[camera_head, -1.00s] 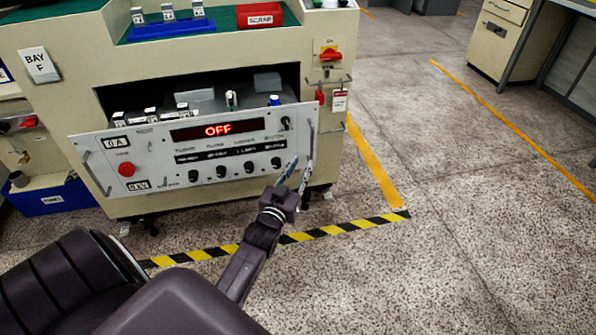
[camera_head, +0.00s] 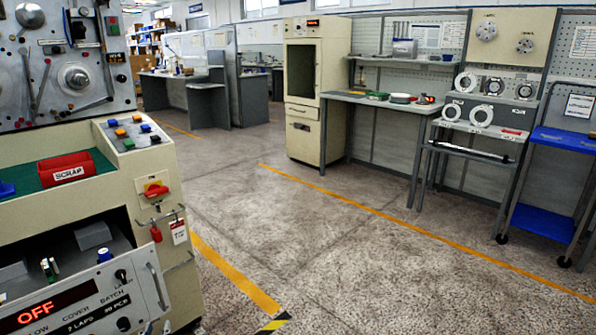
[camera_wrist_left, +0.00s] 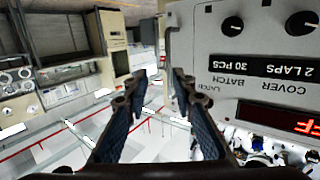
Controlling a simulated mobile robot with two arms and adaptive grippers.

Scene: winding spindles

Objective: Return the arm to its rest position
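My left gripper shows in the left wrist view (camera_wrist_left: 160,80), its two dark fingers apart with nothing held between them. The machine's white control panel (camera_wrist_left: 262,75) fills the right of that view, upside down and close to the right finger. In the head view the same panel (camera_head: 85,318) is at the bottom left, pulled out at a slant, with its red display (camera_head: 45,306) reading OFF. At most a sliver of the left gripper shows by the panel's lower right corner there. My right gripper is in neither view.
The cream machine (camera_head: 150,215) stands at the left, with a red scrap bin (camera_head: 66,168) on top. Open floor (camera_head: 300,240) with an orange line lies to the right. A workbench (camera_head: 375,100), a cream cabinet (camera_head: 313,100) and a blue-shelved cart (camera_head: 545,220) stand beyond.

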